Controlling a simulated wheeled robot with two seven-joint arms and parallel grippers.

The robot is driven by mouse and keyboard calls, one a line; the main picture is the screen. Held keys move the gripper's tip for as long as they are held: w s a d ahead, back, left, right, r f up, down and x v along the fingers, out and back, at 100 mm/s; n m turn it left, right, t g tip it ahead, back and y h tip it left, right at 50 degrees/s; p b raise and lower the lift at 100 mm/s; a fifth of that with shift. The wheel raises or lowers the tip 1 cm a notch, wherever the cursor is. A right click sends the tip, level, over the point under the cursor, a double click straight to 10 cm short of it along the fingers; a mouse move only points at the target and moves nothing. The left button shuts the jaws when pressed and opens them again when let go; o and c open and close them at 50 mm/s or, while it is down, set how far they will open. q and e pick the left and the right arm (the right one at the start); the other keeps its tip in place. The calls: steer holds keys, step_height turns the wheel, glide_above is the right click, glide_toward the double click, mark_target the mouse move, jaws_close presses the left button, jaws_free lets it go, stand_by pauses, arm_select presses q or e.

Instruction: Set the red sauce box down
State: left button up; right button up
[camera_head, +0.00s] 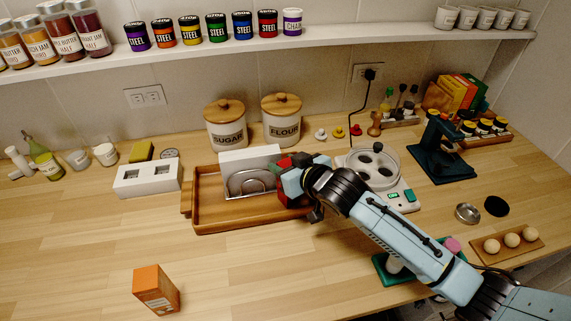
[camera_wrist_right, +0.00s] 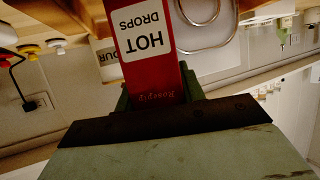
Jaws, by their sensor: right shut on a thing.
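The red sauce box (camera_wrist_right: 158,75) is between the fingers of my right gripper (camera_head: 298,183). In the right wrist view it is red with a white label reading "HOT DROPS", upside down in that picture. In the head view only red patches of it show around the gripper, at the right end of the wooden tray (camera_head: 240,225). The gripper and arm hide much of the box, and I cannot tell whether its base touches the tray. My left gripper is not in view.
A wire holder with white napkins (camera_head: 250,160) stands in the tray, left of the gripper. A white appliance (camera_head: 404,196) with a round top is close on the right. Sugar (camera_head: 226,126) and flour (camera_head: 282,122) canisters stand behind. An orange box (camera_head: 155,288) stands front left; the counter around it is clear.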

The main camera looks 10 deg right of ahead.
steer(key=shift+f, duration=0.15)
steer(key=o, duration=1.1)
steer(key=v, duration=1.2)
steer(key=shift+d+p, duration=0.1)
steer(key=shift+p, duration=0.3)
